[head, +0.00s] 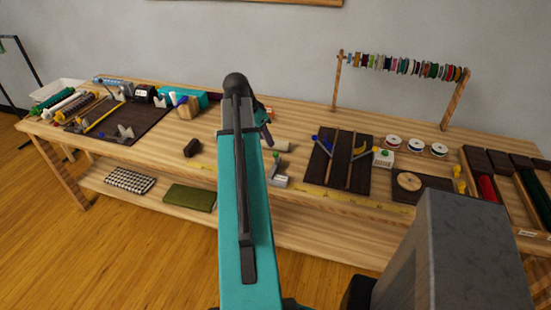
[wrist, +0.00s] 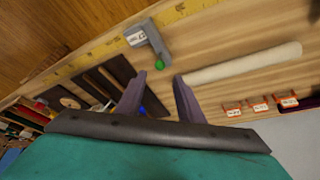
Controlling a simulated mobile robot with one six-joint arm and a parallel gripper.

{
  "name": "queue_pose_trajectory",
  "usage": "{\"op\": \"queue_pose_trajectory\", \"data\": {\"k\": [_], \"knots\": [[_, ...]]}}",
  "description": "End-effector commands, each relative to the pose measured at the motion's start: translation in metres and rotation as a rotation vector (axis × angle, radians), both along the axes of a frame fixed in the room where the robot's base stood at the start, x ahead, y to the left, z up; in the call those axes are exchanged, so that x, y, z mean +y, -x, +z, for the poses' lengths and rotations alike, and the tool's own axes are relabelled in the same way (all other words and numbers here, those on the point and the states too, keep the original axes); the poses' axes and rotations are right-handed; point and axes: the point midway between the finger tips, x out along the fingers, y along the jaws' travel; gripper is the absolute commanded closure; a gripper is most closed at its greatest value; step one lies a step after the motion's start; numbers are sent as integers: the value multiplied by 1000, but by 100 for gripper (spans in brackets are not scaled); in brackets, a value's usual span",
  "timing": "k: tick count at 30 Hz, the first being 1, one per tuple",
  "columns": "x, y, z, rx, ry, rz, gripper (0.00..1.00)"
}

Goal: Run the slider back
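A grey fixture (head: 279,180) with an upright arm stands near the front edge of the bench, right of my arm in the head view. In the wrist view the same grey fixture (wrist: 157,40) has a white label and a small green knob (wrist: 158,62). I cannot tell for sure whether this is the slider. My gripper (wrist: 158,78) is open and empty, its two dark purple fingers apart. In the wrist view the knob appears just beyond the gap between the fingertips; I see no contact. In the head view my gripper (head: 268,137) hangs over the bench, partly hidden by my arm.
A pale roll (wrist: 245,63) lies beside the fixture. A yellow measuring tape (wrist: 103,45) runs along the bench's front edge.

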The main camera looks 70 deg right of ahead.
Motion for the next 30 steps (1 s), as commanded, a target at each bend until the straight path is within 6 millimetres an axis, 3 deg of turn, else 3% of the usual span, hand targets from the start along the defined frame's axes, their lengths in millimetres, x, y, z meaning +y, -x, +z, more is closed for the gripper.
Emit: {"op": "queue_pose_trajectory", "data": {"k": [14, 30], "knots": [[-4, 2, -12, 1, -2, 1, 66], [-21, 12, -57, 1, -2, 0, 66]]}}
